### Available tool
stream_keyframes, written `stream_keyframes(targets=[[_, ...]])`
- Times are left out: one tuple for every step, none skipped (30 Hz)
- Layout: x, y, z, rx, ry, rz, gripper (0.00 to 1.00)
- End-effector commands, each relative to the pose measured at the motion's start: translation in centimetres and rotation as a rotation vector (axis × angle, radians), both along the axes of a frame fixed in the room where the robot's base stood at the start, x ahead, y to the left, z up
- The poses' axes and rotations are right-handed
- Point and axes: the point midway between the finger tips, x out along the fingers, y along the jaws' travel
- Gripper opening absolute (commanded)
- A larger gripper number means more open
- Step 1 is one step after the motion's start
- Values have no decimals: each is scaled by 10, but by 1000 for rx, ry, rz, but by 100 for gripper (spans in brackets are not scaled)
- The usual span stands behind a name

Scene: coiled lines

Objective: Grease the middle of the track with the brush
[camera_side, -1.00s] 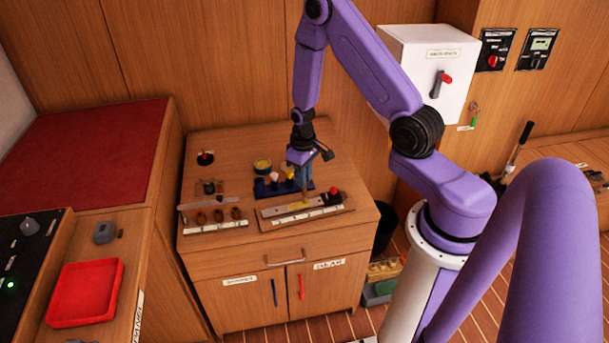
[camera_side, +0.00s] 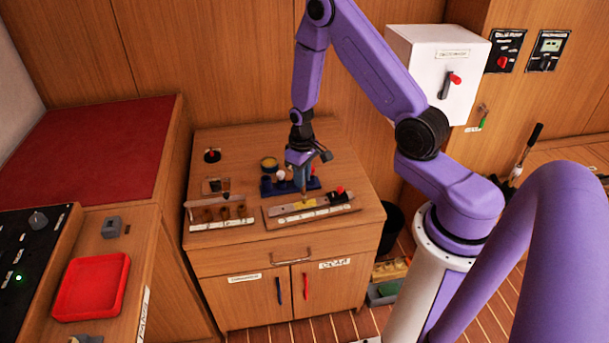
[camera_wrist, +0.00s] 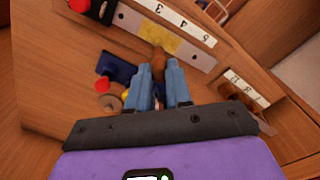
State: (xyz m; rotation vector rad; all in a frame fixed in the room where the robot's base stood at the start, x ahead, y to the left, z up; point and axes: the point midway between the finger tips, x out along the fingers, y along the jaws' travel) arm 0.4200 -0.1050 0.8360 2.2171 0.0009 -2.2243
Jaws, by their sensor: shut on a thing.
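The track (camera_side: 322,201) is a grey metal strip on a wooden board on the cabinet top, beside a white numbered strip. A yellow patch (camera_wrist: 150,35) lies on its middle part. A black slider with a red knob (camera_side: 339,190) sits at the track's right end in the side view; it is at the top left in the wrist view (camera_wrist: 78,5). My gripper (camera_wrist: 158,72) is shut on the brush (camera_wrist: 158,60), whose brown part shows between the blue fingers. The brush points down at the yellow patch; its tip is hard to see, so I cannot tell whether it touches.
A dark blue holder (camera_side: 268,187) with small knobs stands just behind the track. A yellow-topped tin (camera_side: 269,164) is behind it. A second board with brown cups (camera_side: 225,212) and a label strip is at the left. The cabinet top's back right is clear.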

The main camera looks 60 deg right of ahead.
Motion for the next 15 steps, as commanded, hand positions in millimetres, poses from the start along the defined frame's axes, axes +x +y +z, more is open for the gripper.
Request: stream_keyframes(targets=[[1, 2, 0, 0, 0, 0, 0], [2, 3, 0, 0, 0, -1, 0], [3, 4, 0, 0, 0, -1, 0], [3, 4, -1, 0, 0, -1, 0], [3, 5, -1, 0, 0, -1, 0], [4, 5, -1, 0, 0, -1, 0], [4, 5, -1, 0, 0, -1, 0], [4, 5, -1, 0, 0, -1, 0], [4, 5, -1, 0, 0, 0, 0], [4, 5, -1, 0, -1, 0, 0], [4, 6, -1, 0, -1, 0, 0], [4, 6, -1, 0, -1, 1, 0], [4, 6, -1, 0, -1, 1, 0], [4, 6, -1, 0, -1, 1, 0], [5, 7, -1, 0, -1, 2, 0]])
